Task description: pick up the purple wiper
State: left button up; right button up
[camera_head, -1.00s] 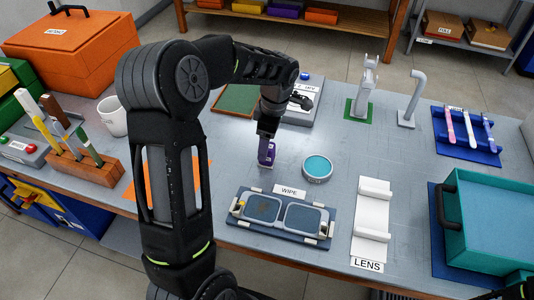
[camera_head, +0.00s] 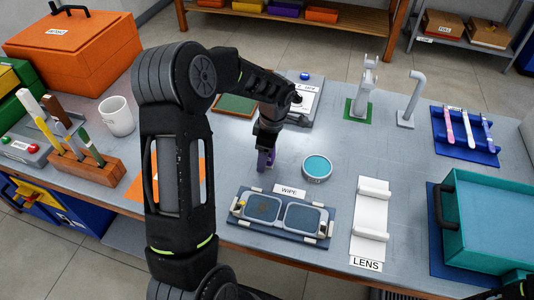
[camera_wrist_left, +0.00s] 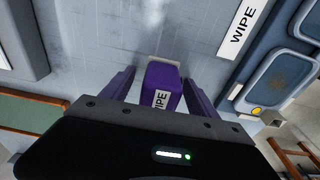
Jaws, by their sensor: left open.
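The purple wiper (camera_wrist_left: 162,84) stands on the grey table and carries a white label. In the left wrist view it sits between the two fingers of my left gripper (camera_wrist_left: 158,90), with a gap visible on the left side; contact on the right side is hard to judge. In the head view my left gripper (camera_head: 265,160) points down at the table, and its fingers and hand largely hide the wiper. The gripper is open around the wiper. My right gripper is not seen.
A "WIPE" label (camera_head: 289,190) and a blue tray with two lenses (camera_head: 282,215) lie just in front. A round teal tin (camera_head: 317,167) stands to the right. A white stand (camera_head: 371,220) marked "LENS" is further right. A white mug (camera_head: 116,117) stands left.

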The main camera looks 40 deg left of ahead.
pick_arm(q)
jog(key=shift+c, duration=0.6)
jog(key=c, duration=1.3)
